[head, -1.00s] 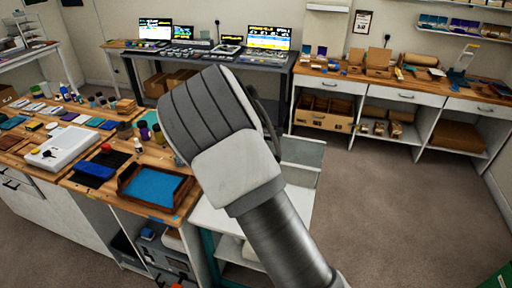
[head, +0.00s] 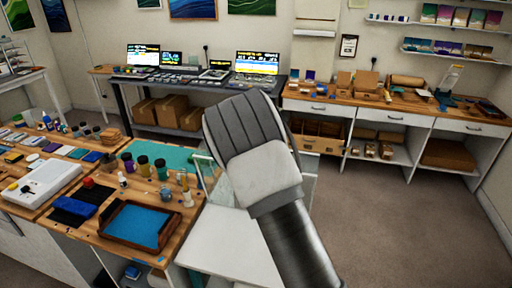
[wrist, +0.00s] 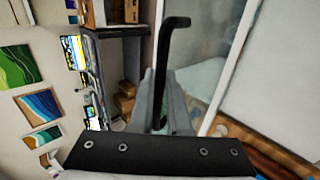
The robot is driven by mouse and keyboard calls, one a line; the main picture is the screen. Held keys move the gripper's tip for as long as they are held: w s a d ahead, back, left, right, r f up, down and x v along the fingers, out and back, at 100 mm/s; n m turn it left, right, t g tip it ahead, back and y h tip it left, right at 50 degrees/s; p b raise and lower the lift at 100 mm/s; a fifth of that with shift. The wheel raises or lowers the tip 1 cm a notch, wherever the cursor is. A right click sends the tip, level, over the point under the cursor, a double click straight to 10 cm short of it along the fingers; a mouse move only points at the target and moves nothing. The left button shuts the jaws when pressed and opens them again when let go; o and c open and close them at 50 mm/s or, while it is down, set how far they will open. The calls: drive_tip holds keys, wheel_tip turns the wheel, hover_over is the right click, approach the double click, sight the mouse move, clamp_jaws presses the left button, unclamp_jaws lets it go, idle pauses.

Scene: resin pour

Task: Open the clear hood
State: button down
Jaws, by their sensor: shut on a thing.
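The clear hood shows in the head view as see-through panels (head: 306,172) over a white stand, partly hidden behind my arm. In the wrist view its clear panel (wrist: 208,62) stands to the right of my gripper. A black bent handle (wrist: 177,24) runs up between the fingers in the wrist view. My gripper (wrist: 162,90) is shut on this handle. In the head view my wrist hides the fingers and the handle. Where the handle joins the hood cannot be made out.
A wooden workbench (head: 97,222) at left holds a framed blue tray (head: 140,224), bottles and a white device (head: 40,183). A desk with screens (head: 256,63) stands behind, and a long counter (head: 400,108) at back right. Floor at right is clear.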

idle(0.3)
drive_tip(key=c, duration=0.9)
unclamp_jaws()
drive_tip(key=b+v, duration=0.4)
drive_tip(key=v, duration=1.3)
drive_tip(key=shift+s+r, duration=0.2)
drive_tip(key=s+d+r+m+g+y, duration=0.1)
drive_tip(key=s+d+m, duration=0.35)
drive_tip(key=s, duration=0.45)
drive_tip(key=s+d+r+m+g+y, duration=0.1)
drive_tip(key=s+d+m+g, duration=0.1)
drive_tip(key=s+d+m, duration=0.35)
drive_tip(key=s+f+m, duration=0.1)
drive_tip(key=s, duration=0.6)
drive_tip(key=s+f+m, duration=0.1)
drive_tip(key=s, duration=0.6)
drive_tip(key=s+d+f+m+y, duration=0.1)
drive_tip(key=s+m, duration=0.1)
drive_tip(key=s, duration=0.5)
drive_tip(key=shift+s+f, duration=0.1)
drive_tip(key=shift+s, duration=0.25)
